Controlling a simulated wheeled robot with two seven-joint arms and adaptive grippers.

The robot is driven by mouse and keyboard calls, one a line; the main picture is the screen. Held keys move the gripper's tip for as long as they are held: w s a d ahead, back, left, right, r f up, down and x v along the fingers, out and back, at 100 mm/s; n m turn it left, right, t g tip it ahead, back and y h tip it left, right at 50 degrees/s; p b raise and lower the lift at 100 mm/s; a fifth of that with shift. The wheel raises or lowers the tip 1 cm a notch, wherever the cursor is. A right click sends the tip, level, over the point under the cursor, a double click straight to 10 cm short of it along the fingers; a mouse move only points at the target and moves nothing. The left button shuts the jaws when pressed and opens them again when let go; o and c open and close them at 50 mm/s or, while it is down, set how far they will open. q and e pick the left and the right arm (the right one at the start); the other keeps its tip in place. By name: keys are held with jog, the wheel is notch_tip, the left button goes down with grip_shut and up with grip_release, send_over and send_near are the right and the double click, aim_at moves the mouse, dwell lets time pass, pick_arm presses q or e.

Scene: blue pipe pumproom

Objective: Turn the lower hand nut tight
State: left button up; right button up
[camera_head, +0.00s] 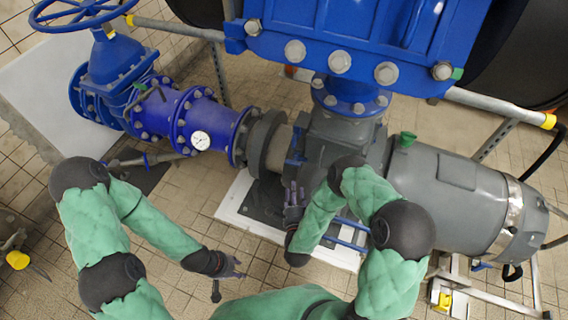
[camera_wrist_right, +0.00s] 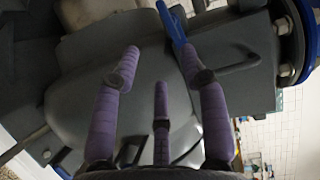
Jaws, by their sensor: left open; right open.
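My right gripper (camera_head: 293,190) is at the side of the grey pump housing (camera_head: 338,142), below the blue flanged block. In the right wrist view, its purple-wrapped fingers (camera_wrist_right: 157,62) are spread open and reach toward the grey casing (camera_wrist_right: 150,95). A narrow blue handle-like part (camera_wrist_right: 172,24) shows just beyond the right-hand fingertip; I cannot tell whether they touch. I cannot tell whether this is the lower hand nut, and no other part can be clearly picked out as it. My left gripper (camera_head: 232,268) is open and empty above the tiled floor, away from the pump.
A blue pipe (camera_head: 205,118) with a white gauge (camera_head: 200,140) and a valve with a blue handwheel (camera_head: 78,12) stand at the upper left. A large grey motor (camera_head: 455,195) is at the right. A bolted blue flange (camera_wrist_right: 290,45) is at the wrist view's right edge.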

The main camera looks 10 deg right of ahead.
aim_at(297, 160)
jog(key=b+x, duration=0.3)
jog(key=x, duration=0.8)
jog(key=shift+r, duration=0.5)
jog(key=shift+s, duration=0.1)
grip_shut()
